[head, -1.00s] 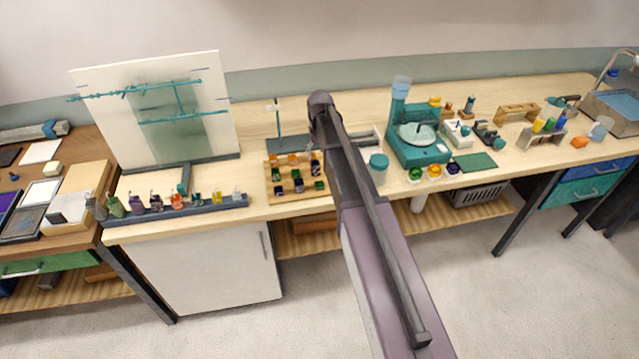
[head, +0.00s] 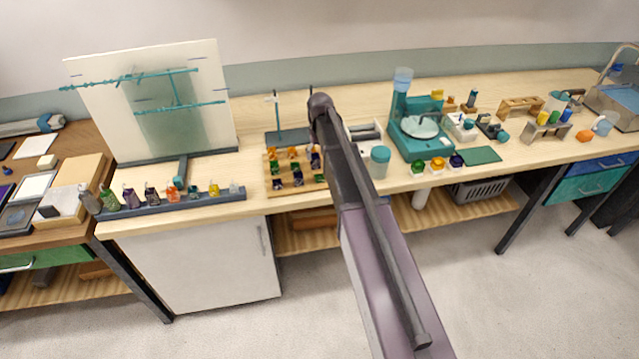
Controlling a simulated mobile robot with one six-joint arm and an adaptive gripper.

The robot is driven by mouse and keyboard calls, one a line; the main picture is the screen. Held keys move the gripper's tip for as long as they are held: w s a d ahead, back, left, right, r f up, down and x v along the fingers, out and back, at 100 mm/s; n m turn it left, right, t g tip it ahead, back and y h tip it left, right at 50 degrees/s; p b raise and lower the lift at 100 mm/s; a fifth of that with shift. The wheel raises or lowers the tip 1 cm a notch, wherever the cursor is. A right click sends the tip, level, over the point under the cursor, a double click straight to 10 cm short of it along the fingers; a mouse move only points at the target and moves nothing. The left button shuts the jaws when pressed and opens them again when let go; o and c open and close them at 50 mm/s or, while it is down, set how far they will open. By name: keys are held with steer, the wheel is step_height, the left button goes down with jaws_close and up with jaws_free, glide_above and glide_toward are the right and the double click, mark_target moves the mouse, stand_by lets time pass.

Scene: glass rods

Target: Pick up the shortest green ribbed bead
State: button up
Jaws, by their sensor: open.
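A wooden bead rack (head: 269,194) stands near the bench's front edge, left of my arm. It holds several small orange, purple and green beads. Another green bead (head: 418,166) stands to the right, in front of the teal machine. Ribbing and exact heights are too small to tell. My arm rises through the middle of the head view and covers the rack's right edge. My gripper cannot be seen; it is hidden behind the arm or out of view.
A teal machine (head: 411,146) and a teal-lidded jar (head: 380,162) stand right of my arm. A row of small bottles in a grey tray (head: 140,208) and a white board (head: 95,100) are at the left. Bare bench shows left of the rack.

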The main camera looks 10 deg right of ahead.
steer(key=b, duration=0.4)
glide_above(320, 177)
steer(key=shift+s+f, duration=0.1)
steer(key=shift+f, duration=2.05)
steer(key=shift+f, duration=0.1)
steer(key=shift+a+f+b, duration=0.1)
steer(key=shift+f+b, duration=2.35)
steer(key=shift+f, duration=0.05)
steer(key=c, duration=1.1)
